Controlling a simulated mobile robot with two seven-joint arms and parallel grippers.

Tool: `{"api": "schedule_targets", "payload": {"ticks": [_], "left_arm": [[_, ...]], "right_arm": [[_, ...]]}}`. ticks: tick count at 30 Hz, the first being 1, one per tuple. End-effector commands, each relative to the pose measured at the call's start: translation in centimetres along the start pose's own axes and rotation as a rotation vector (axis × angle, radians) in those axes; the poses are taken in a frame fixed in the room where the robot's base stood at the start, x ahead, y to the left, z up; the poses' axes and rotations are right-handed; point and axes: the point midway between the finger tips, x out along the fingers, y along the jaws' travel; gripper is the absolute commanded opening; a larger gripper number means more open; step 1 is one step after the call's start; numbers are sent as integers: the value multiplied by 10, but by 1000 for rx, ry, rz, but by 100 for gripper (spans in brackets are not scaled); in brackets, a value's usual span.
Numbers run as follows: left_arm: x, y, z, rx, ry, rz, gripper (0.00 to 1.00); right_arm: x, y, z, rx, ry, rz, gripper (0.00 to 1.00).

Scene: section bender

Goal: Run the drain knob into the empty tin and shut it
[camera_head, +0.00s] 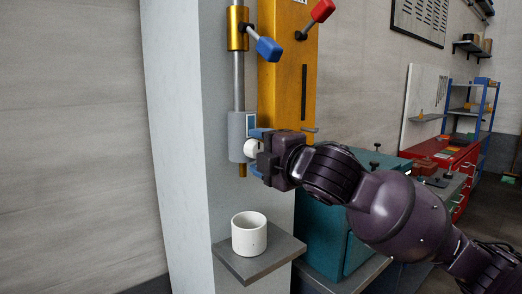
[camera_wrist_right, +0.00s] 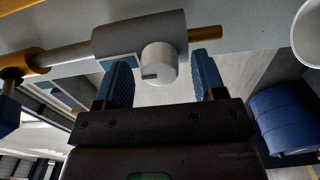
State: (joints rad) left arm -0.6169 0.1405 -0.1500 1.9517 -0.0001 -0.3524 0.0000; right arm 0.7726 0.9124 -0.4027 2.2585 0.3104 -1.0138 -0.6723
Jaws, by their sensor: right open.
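The drain knob (camera_head: 252,147) is a short white cylinder on the front of a grey valve body (camera_head: 236,136) with a brass outlet below. My right gripper (camera_head: 257,151) is at the knob, open, its blue fingers above and below it. In the right wrist view the knob (camera_wrist_right: 159,62) shows between the two open fingers (camera_wrist_right: 162,70); I cannot tell whether either touches it. The tin (camera_head: 249,240), a white open-topped cup, stands upright on a small grey shelf (camera_head: 229,261) below the outlet. Part of the tin (camera_wrist_right: 308,35) shows in the right wrist view. My left gripper is out of view.
A blue-handled lever (camera_head: 268,49) on the pipe and a red-handled lever (camera_head: 321,11) are above my right gripper. A teal cabinet (camera_head: 330,240) stands behind my right arm. A red tool chest (camera_head: 448,155) is farther back. The wall side at left is clear.

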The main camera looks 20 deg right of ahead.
Motion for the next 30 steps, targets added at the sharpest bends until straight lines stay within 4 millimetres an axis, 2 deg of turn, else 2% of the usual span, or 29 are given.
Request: {"api": "schedule_targets", "payload": {"ticks": [4, 13, 23, 30], "left_arm": [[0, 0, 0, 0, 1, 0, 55], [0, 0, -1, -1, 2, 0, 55], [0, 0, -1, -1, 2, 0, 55], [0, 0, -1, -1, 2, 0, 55]], "right_arm": [[0, 0, 0, 0, 0, 0, 62], [0, 0, 0, 0, 0, 0, 16], [0, 0, 0, 45, 1, 0, 14], [0, 0, -1, 188, 2, 0, 14]]}}
